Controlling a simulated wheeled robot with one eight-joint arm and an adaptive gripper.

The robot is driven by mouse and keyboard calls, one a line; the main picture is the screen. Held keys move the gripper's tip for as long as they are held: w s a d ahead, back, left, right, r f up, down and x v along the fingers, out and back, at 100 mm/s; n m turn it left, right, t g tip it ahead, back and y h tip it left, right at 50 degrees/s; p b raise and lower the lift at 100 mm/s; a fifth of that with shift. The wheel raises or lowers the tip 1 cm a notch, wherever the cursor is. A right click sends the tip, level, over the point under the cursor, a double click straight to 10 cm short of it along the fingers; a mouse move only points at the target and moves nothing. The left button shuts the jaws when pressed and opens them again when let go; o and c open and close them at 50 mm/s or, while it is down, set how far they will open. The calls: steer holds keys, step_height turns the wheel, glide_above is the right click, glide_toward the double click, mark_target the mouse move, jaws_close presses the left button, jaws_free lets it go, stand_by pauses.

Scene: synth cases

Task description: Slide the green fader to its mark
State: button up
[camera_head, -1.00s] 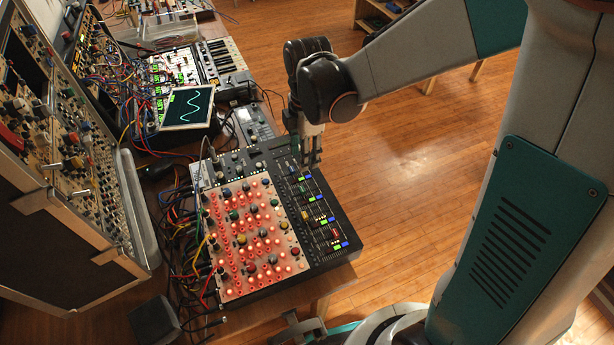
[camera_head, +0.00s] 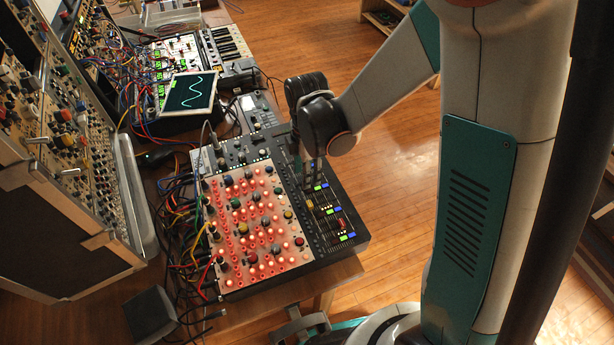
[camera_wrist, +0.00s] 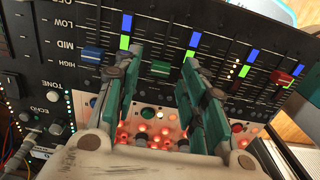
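The green fader (camera_wrist: 160,68) sits in a slot on the black fader panel (camera_wrist: 60,30). In the wrist view it shows between the tips of my gripper (camera_wrist: 160,62), whose two fingers stand apart on either side of it. I cannot tell whether either finger touches the cap. Blue and green marks lie along the slots, including a blue mark (camera_wrist: 194,40) and a green mark (camera_wrist: 188,56); the fader is apart from these. In the head view my gripper (camera_head: 314,172) points down over the fader section and hides the green fader.
A blue fader (camera_wrist: 92,54) and a red fader (camera_wrist: 281,77) flank the green one. The lit pink knob panel (camera_head: 255,225) lies left of the faders. Cables crowd its left edge. An oscilloscope screen (camera_head: 190,93) stands behind. Open floor lies to the right.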

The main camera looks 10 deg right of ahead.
mark_target(326, 176)
steer(key=shift+f, duration=0.6)
jaws_close()
steer(key=shift+w+d+b, duration=0.1)
steer(key=shift+w+d, duration=0.1)
steer(key=shift+d, duration=0.65)
steer(key=shift+w+d+b, duration=0.15)
steer(key=shift+d, duration=0.75)
steer(key=shift+w+d+b, duration=0.1)
steer(key=shift+w+d, duration=0.1)
steer(key=shift+d, duration=0.65)
jaws_free()
steer(key=shift+d, duration=0.1)
steer(key=shift+r, duration=0.15)
